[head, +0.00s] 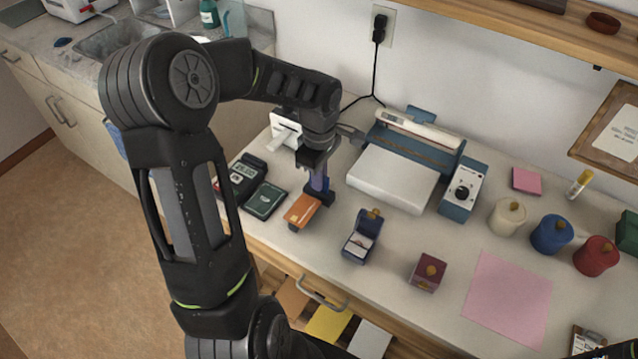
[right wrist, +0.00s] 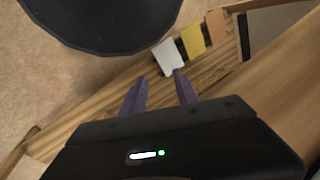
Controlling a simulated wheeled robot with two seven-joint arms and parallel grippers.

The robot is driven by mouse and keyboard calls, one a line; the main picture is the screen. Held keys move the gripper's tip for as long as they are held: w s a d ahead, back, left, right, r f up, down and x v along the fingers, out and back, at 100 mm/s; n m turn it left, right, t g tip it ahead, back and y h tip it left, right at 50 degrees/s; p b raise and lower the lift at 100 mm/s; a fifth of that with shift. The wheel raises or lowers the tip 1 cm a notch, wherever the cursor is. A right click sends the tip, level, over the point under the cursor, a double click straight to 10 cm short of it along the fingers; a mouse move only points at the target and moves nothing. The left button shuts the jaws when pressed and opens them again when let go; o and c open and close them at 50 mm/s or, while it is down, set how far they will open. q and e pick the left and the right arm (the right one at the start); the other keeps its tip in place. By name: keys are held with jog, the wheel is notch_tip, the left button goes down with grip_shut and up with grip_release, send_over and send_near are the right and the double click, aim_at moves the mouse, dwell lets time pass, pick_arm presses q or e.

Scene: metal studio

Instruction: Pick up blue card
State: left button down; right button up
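I cannot make out a clearly blue card in either view. My left gripper (head: 321,197) points down just right of the orange item, low over the counter. Its fingers overlap one another from this angle, so its opening and anything between them are hidden. My right gripper (right wrist: 160,75) is open and empty in the right wrist view, above the wooden drawer front. Orange, yellow (right wrist: 193,40) and white cards (right wrist: 169,57) show beyond its fingertips.
A card terminal (head: 240,178) lies left of the booklet. A pink sheet (head: 508,298) lies at the right. An open drawer (head: 320,296) juts below.

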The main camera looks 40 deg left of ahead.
dwell(0.5)
pick_arm(q)
notch_tip(320, 180, up, 10)
jog(key=shift+r+b, duration=0.1)
jog(key=shift+b, duration=0.3)
pick_arm(e)
jog(key=shift+f, duration=0.4)
pick_arm(q)
jog(key=shift+a, duration=0.1)
pick_arm(e)
jog(key=shift+a, duration=0.1)
